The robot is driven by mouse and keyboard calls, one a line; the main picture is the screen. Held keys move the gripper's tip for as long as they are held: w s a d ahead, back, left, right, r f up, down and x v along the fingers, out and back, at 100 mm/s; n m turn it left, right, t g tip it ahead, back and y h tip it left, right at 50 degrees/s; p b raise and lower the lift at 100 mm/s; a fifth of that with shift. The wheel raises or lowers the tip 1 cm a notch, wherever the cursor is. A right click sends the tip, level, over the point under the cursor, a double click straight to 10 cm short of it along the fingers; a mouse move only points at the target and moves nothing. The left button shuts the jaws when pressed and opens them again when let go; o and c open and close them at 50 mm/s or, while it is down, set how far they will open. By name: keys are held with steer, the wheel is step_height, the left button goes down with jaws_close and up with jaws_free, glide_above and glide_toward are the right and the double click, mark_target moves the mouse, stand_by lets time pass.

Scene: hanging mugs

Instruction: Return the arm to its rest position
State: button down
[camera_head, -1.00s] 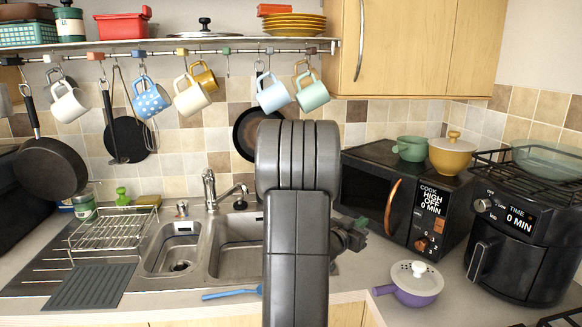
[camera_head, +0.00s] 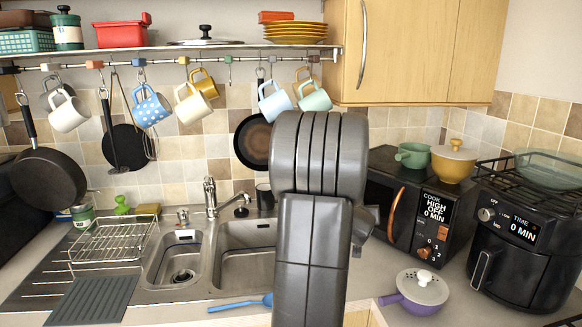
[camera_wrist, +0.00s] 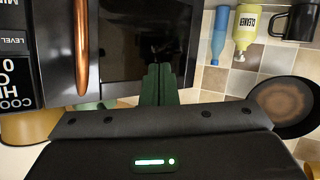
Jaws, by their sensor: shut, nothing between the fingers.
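My arm (camera_head: 315,230) stands upright in the middle of the head view, in front of the sink and the microwave. The gripper itself is mostly hidden behind the arm there. In the wrist view my gripper (camera_wrist: 158,84) has its dark green fingers together, with nothing between them. The fingers overlap the dark front of the microwave (camera_wrist: 150,35) in that view; I cannot tell the gap. Several mugs hang on the rail, among them a polka-dot mug (camera_head: 151,104), a cream mug (camera_head: 193,103), a light blue mug (camera_head: 274,102) and a mint mug (camera_head: 314,97).
The microwave (camera_head: 402,215) and an air fryer (camera_head: 522,245) stand at right. A purple pot (camera_head: 420,293) is on the counter (camera_head: 385,275). The sink (camera_head: 180,258) and dish rack (camera_head: 112,243) are at left. A hanging pan (camera_head: 252,143) is behind my arm.

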steer(key=shift+s+d+r+n, duration=0.1)
steer(key=shift+d+r+n, duration=0.05)
steer(key=shift+n, duration=0.15)
stand_by(0.4)
